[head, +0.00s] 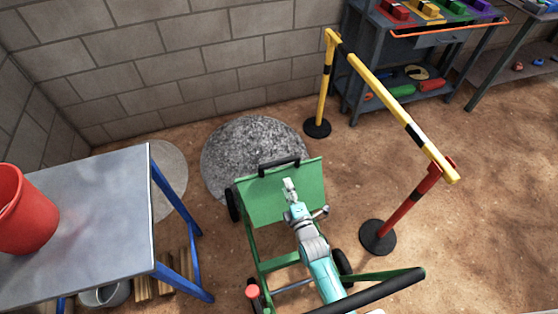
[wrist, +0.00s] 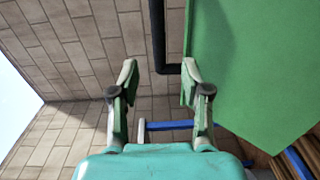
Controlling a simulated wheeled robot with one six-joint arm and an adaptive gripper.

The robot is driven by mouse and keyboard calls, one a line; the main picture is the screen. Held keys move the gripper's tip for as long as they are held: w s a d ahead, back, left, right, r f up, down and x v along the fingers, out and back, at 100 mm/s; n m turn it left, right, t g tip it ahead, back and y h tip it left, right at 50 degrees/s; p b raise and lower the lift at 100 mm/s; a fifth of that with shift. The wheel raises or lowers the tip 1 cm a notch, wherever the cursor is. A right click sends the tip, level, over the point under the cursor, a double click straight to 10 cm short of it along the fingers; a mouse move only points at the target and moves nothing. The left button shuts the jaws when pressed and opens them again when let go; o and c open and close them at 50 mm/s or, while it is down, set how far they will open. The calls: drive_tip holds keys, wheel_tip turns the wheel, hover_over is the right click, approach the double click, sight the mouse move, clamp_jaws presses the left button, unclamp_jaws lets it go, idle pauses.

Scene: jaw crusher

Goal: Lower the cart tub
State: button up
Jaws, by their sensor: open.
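The cart's green tub (head: 268,207) is tipped up at the far end of the green cart frame (head: 262,262), with a broad flat face toward me. A black bar handle (head: 279,164) is fixed along its upper edge. My gripper (head: 290,184) is open and empty in front of this face, just below the handle. In the wrist view, the tub (wrist: 255,75) fills the right side. The black handle (wrist: 158,35) runs down between and beyond the open fingertips of my gripper (wrist: 160,76), then bends right to the tub. I cannot tell whether anything touches.
A grey gravel pile (head: 254,150) lies behind the tub. A yellow-and-black barrier rail (head: 390,95) stands right of the cart. A metal table (head: 100,205) with a red bucket (head: 22,210) is at left. The cart's black push bar (head: 375,290) is near me.

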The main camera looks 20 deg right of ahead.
sight(278, 163)
drive_tip(key=w, duration=1.1)
drive_tip(key=shift+w+f, duration=0.15)
drive_tip(key=shift+w, duration=0.15)
clamp_jaws()
